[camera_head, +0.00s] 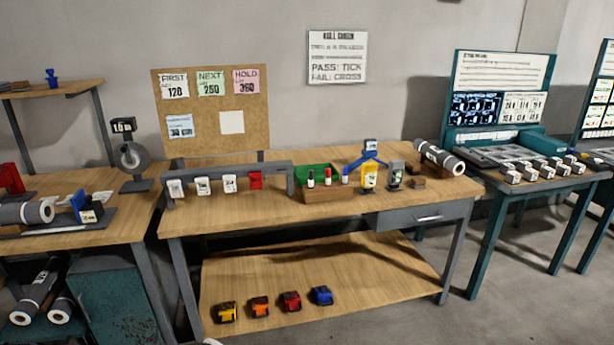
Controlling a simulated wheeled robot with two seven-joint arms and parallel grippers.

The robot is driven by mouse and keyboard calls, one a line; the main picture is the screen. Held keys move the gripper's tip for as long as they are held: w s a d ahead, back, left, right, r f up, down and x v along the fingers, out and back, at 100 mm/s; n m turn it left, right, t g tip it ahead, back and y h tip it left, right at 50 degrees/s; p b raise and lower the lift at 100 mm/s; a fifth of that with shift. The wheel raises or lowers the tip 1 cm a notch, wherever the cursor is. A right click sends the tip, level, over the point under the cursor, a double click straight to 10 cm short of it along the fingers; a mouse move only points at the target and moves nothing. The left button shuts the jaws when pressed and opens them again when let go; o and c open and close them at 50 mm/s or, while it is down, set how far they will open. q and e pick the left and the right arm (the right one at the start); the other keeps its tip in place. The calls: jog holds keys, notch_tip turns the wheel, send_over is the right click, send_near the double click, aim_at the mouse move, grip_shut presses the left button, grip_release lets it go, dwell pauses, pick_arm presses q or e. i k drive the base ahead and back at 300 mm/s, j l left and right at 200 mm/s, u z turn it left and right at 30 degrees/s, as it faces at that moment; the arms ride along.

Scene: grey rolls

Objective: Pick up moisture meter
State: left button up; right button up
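Neither of my grippers shows in the head view, and nothing is seen touching these devices.
The workbench (340,217) also holds a green-lined tray (318,196) with markers, a tag rack (228,172) and a grey roll (440,158). Several coloured blocks (291,302) sit on its lower shelf. Tables stand left and right. Bare floor lies at the front right.

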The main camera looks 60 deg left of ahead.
aim_at(370, 171)
jog(key=u, duration=1.5)
jog(key=z, duration=3.85)
jog(key=u, duration=3.85)
jog(key=i+u, duration=0.1)
jog(key=i, duration=0.7)
